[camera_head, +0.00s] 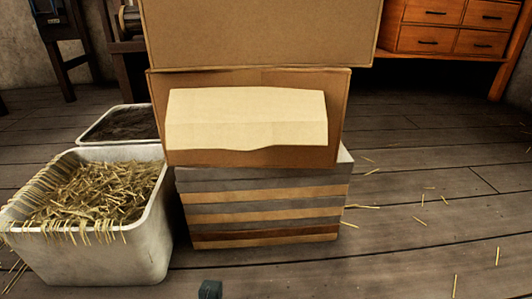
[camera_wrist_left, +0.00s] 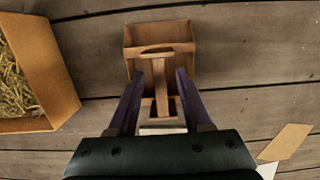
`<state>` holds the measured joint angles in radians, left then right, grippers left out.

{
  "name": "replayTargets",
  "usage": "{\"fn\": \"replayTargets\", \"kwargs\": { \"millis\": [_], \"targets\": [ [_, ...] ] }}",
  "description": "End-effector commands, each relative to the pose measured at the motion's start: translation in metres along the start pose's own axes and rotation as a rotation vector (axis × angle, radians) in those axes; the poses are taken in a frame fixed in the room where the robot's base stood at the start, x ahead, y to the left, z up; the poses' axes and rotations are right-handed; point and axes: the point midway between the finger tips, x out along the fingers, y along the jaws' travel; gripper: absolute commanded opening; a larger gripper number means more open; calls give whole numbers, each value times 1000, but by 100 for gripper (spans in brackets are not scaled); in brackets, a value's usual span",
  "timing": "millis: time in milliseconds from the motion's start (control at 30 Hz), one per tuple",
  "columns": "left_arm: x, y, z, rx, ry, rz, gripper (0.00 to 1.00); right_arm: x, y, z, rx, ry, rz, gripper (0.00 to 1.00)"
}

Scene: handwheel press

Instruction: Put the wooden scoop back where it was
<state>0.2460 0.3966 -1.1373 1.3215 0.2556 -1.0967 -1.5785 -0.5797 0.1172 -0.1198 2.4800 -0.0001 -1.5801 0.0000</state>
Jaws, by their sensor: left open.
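The wooden scoop (camera_wrist_left: 166,82) is in the left wrist view, a box-shaped brown wooden piece with a bar-like handle pointing toward the wrist. It appears to be over the plank floor; I cannot tell whether it touches it. My left gripper (camera_wrist_left: 161,76) is open, with one finger on each side of the handle. Contact with the handle cannot be made out. I cannot pick out the scoop in the head view. My right gripper is in neither view.
A pale bin (camera_head: 110,255) heaped with straw stands at left, with a dark-filled bin (camera_head: 115,124) behind it. Stacked cardboard boxes (camera_head: 260,40) stand on a striped stack (camera_head: 262,205) in the middle. A drawer cabinet (camera_head: 450,40) is at back right. Straw-strewn floor at right is open.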

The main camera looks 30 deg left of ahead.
Motion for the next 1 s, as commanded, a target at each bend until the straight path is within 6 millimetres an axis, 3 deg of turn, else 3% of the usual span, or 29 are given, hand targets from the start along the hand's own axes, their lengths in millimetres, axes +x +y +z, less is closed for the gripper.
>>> {"fn": "replayTargets", "kwargs": {
  "millis": [33,300,500,667,767,833,933,1000],
  "targets": [
    [-16,0,1,1,0,0,49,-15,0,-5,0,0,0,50],
    [-75,0,2,1,1,0,49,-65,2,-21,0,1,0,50],
    [-104,0,1,1,0,0,49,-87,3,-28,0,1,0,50],
    [-114,-3,-4,-26,9,-10,49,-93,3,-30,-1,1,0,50],
    [-131,-23,-21,-204,58,-68,49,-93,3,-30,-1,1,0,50],
    [-155,-43,-35,-460,119,-127,49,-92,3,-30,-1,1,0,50],
    [-197,-56,-34,-963,212,-186,49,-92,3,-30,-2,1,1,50],
    [-221,-46,-20,-1337,252,-198,49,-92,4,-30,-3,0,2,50]
  ]
}}
